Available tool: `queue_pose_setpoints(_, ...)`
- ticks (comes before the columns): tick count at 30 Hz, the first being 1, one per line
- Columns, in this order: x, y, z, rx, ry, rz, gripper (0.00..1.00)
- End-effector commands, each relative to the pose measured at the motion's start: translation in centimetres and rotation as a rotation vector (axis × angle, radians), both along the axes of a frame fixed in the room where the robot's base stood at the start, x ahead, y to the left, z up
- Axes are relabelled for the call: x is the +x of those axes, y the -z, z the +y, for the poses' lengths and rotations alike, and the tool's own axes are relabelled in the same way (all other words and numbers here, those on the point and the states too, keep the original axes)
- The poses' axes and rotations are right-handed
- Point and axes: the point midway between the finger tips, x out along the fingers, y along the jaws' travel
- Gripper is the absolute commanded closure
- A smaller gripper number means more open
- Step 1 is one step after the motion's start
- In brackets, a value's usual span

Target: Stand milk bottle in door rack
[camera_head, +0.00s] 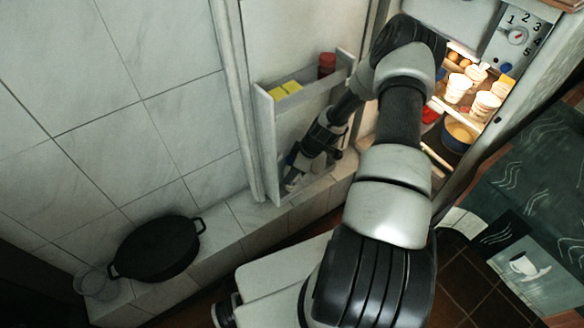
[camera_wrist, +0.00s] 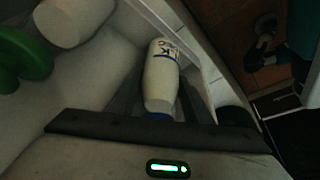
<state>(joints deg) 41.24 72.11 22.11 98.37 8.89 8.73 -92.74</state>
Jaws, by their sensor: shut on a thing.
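The milk bottle (camera_wrist: 161,74) is white with dark lettering and a blue band. In the wrist view it lies between the two fingers of my gripper (camera_wrist: 158,92), its blue cap end towards my palm and its base pointing away. My gripper is shut on it. In the head view my gripper (camera_head: 294,174) is low at the open fridge door, at the lower door rack (camera_head: 275,181). My arm and gripper hide most of the bottle there. I cannot tell whether its base touches the rack floor.
The upper door shelf (camera_head: 267,108) holds yellow blocks (camera_head: 285,89) and a red jar (camera_head: 327,64). A white container (camera_wrist: 72,18) and a green object (camera_wrist: 22,55) are left of the bottle. A black pot (camera_head: 157,248) stands on the tiled ledge. Lit fridge shelves hold several tubs (camera_head: 484,105).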

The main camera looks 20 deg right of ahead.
Motion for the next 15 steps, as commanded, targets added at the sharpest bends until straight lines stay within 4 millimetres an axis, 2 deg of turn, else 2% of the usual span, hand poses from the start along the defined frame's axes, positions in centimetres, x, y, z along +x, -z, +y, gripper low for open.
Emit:
queue_pose_setpoints(1,0.76,0.23,0.63,0.002,-0.006,-0.015,0.98)
queue_pose_setpoints(13,0.79,0.51,0.65,0.001,-0.006,-0.016,0.98)
queue_pose_setpoints(14,0.79,0.51,0.65,0.001,-0.006,-0.016,0.49)
queue_pose_setpoints(15,0.8,0.52,0.66,0.001,-0.006,-0.016,0.43)
